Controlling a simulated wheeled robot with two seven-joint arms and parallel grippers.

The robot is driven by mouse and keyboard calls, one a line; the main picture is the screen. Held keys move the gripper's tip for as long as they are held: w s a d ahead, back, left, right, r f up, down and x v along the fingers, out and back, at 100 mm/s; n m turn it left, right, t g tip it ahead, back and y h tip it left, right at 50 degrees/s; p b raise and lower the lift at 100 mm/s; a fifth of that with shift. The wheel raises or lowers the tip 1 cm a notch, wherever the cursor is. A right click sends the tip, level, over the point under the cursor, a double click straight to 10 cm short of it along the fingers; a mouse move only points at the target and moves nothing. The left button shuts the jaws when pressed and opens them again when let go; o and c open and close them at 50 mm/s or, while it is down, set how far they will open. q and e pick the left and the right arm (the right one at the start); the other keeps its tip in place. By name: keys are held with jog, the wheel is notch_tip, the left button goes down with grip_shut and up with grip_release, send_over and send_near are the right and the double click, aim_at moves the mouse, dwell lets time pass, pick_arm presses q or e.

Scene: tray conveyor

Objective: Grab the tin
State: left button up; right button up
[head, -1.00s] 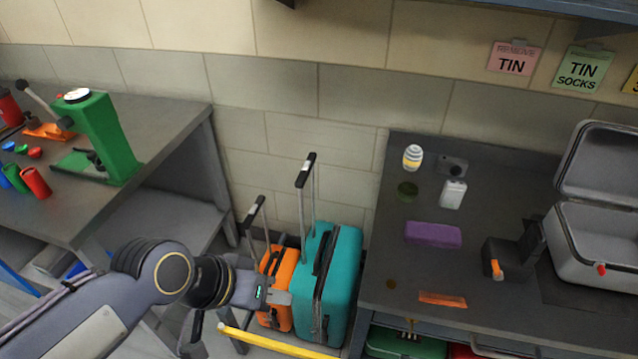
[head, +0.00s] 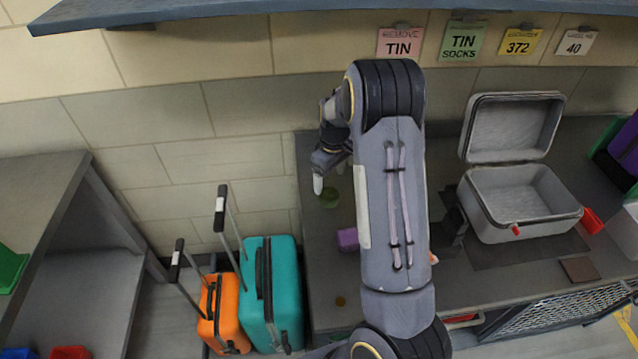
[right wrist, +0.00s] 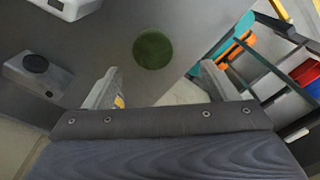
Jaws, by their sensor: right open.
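A flat, round dark green thing (head: 329,198), which looks like the tin, lies on the right-hand grey table in the head view. It shows as a full green disc (right wrist: 152,49) in the right wrist view. My right gripper (head: 329,177) is open, just behind the disc and above the table. In the right wrist view the disc lies beyond the gap between the open fingertips (right wrist: 160,72), with nothing gripped. A sliver of something yellow (right wrist: 119,101) shows by the left finger, mostly hidden. My left gripper is not in view.
A dark camera-like object (right wrist: 38,75) and a white item (right wrist: 68,6) lie beside the disc. A purple block (head: 347,239) is partly behind my arm. An open grey case (head: 520,205) stands to the right. Teal (head: 272,290) and orange (head: 228,315) suitcases stand left of the table.

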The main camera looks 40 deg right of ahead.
aim_at(329, 194)
jog(key=shift+w+d+f, duration=0.25)
jog(key=shift+w+f, duration=0.05)
jog(key=shift+f, duration=0.15)
jog(key=shift+w+d+f, duration=0.2)
jog(key=shift+w+f, duration=0.1)
jog(key=shift+f, duration=0.15)
notch_tip(329, 194, down, 6)
jog(key=shift+s+a+f+p, duration=0.1)
jog(key=shift+f+p, duration=0.1)
jog(key=shift+p, duration=1.05)
jog(key=shift+f, duration=0.5)
jog(key=c, duration=1.1)
jog(key=shift+o, duration=0.2)
jog(key=shift+r, duration=0.15)
